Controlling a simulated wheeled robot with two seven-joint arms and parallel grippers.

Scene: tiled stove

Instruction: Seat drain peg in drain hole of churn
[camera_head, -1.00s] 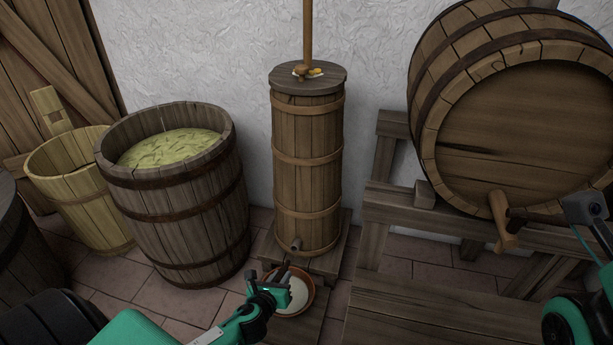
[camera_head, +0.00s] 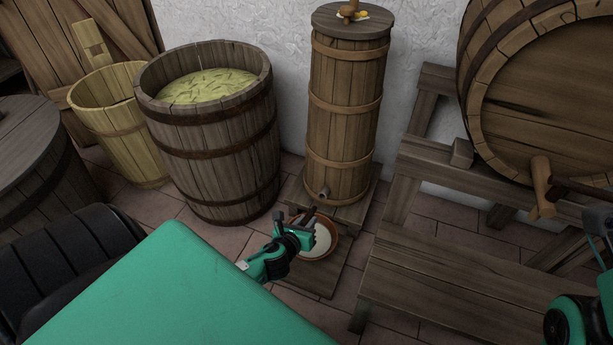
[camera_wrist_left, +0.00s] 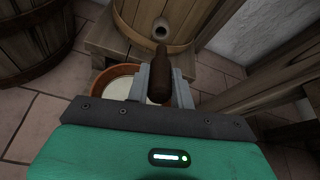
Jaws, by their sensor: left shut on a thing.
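The churn (camera_head: 343,120) is a tall staved wooden cylinder with pale hoops. My left gripper (camera_head: 306,224) is below and in front of the stub, over a bowl. It is shut on the drain peg (camera_wrist_left: 159,78), a dark brown tapered piece whose narrow end points toward the hole.
A clay bowl of white liquid (camera_head: 329,247) sits under the drain on a low wooden platform (camera_head: 318,282). A filled barrel (camera_head: 215,150) stands left of the churn. A wooden bench (camera_head: 450,285) and a big cask on a stand (camera_head: 545,110) are at right.

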